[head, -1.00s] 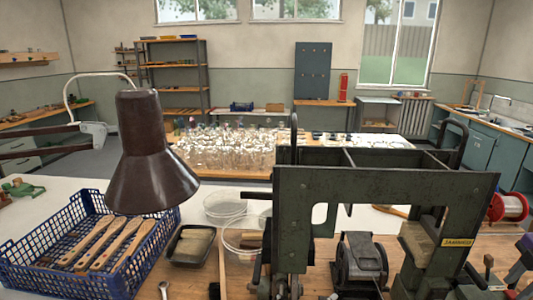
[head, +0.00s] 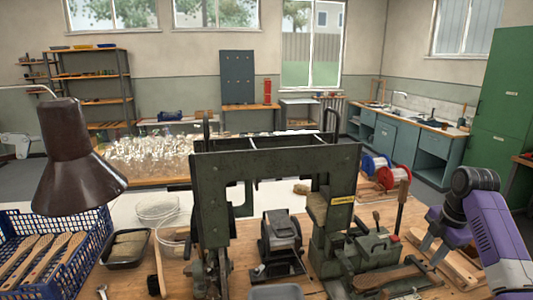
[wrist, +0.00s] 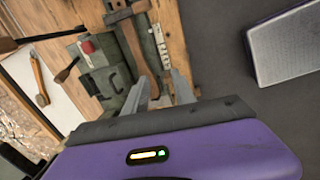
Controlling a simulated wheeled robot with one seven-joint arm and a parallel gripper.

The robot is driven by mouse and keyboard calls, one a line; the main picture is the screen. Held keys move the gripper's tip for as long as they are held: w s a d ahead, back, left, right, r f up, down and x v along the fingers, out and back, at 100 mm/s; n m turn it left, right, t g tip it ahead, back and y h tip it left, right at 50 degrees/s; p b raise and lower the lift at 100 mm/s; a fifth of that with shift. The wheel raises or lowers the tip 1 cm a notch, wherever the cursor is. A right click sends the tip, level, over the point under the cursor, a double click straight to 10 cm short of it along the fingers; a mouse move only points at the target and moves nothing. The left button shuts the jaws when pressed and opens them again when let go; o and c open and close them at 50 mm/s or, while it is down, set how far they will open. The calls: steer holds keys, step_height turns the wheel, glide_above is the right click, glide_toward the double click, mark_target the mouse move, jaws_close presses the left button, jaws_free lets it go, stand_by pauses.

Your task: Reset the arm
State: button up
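My arm comes in from the right edge of the head view, and my gripper (head: 434,250) points down near the right end of the workbench, beside the green tufting machine (head: 275,159). In the wrist view my gripper (wrist: 162,88) shows two grey fingers spread apart with nothing seen held between them. Beyond the fingers lie the wooden bench top (wrist: 172,35) and a green machine part (wrist: 97,75) with a red button. Whether the fingertips touch anything cannot be told.
A brown lamp (head: 72,160) hangs over a blue crate (head: 85,245) of wooden brush handles at the left. A black tray (head: 125,248) and clear dishes (head: 158,208) stand beside it. Wire spools (head: 375,165) sit behind the machine.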

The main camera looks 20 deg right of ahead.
steer(key=w+d+r+m+t+h, duration=0.2)
steer(key=w+r+m+t+h, duration=0.35)
steer(key=w, duration=0.45)
steer(key=a+f+m+t, duration=0.2)
steer(key=a+m, duration=0.1)
steer(key=a, duration=0.4)
steer(key=s+a+f+m+t, duration=0.1)
steer(key=a+f+m+t, duration=0.15)
steer(key=a, duration=0.35)
steer(key=a+f+m+t, duration=0.1)
steer(key=a+m+t, duration=0.25)
steer(key=a, duration=0.35)
steer(key=s+a+f+y, duration=0.1)
steer(key=s+a+y, duration=0.1)
steer(key=s+a, duration=0.7)
steer(key=s+a+f+y, duration=0.1)
steer(key=s+a+y, duration=0.1)
steer(key=s+a, duration=0.8)
steer(key=s+a+g+y, duration=0.1)
steer(key=s+a, duration=0.8)
steer(key=s, duration=1.1)
steer(key=shift+s+a+f+y+b, duration=0.2)
steer(key=shift+a+f+y+b, duration=0.2)
steer(key=shift+y, duration=0.15)
